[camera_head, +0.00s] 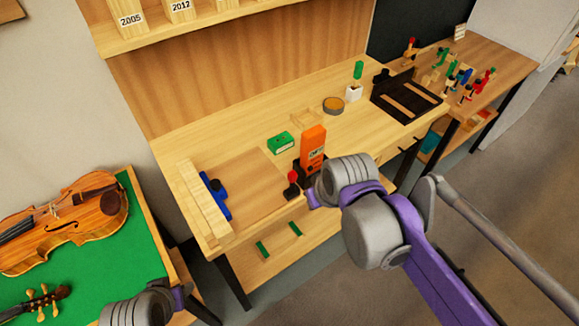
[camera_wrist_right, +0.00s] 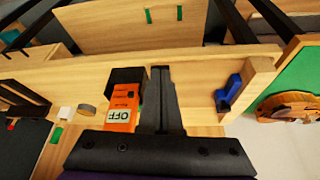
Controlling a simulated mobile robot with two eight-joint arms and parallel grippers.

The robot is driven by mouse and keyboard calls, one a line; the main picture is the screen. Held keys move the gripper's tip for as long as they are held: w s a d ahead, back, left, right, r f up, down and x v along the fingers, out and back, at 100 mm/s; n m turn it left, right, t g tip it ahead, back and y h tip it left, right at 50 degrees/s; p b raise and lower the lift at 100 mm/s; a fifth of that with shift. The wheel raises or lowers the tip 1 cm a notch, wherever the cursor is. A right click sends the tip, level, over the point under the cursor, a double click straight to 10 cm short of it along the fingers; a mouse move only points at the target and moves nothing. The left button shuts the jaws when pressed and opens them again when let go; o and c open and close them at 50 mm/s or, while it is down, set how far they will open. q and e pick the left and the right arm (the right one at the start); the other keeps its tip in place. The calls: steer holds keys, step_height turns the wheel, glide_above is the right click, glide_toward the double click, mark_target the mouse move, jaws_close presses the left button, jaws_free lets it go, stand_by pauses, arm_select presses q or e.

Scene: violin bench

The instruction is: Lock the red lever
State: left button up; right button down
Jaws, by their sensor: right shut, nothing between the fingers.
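The red lever (camera_head: 292,178) shows in the head view as a red knob on a dark stem, at the bench's front edge just left of an orange box (camera_head: 313,143). That box carries an "OFF" label in the right wrist view (camera_wrist_right: 122,113). My right gripper (camera_wrist_right: 160,72) is shut and empty, its dark fingers together beside the box. The lever does not show in the wrist view, and I cannot tell whether the fingers touch it. In the head view my right wrist hides its fingers. My left wrist is at the bottom left edge; its fingers are not visible.
A green box (camera_head: 280,143), a round tin (camera_head: 333,105) and a blue clamp-like piece (camera_head: 216,197) are on the bench. A black tray (camera_head: 409,97) lies at the right end. A violin (camera_head: 68,222) lies on a green-topped table at left. The bench's middle is mostly clear.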

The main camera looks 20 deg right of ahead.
mark_target(292, 181)
steer(key=w+a+r+n, duration=0.1)
steer(key=w+r, duration=0.2)
steer(key=w, duration=0.4)
steer(key=w+a+r+n+g, duration=0.1)
steer(key=w+a+r, duration=0.1)
steer(key=w+r, duration=0.2)
steer(key=w, duration=0.3)
steer(key=shift+r+y, duration=0.15)
steer(key=shift+y, duration=0.15)
step_height(292, 181, down, 10)
steer(key=shift+s+d+r, duration=0.15)
steer(key=shift+s+r, duration=0.1)
steer(key=shift+s, duration=0.1)
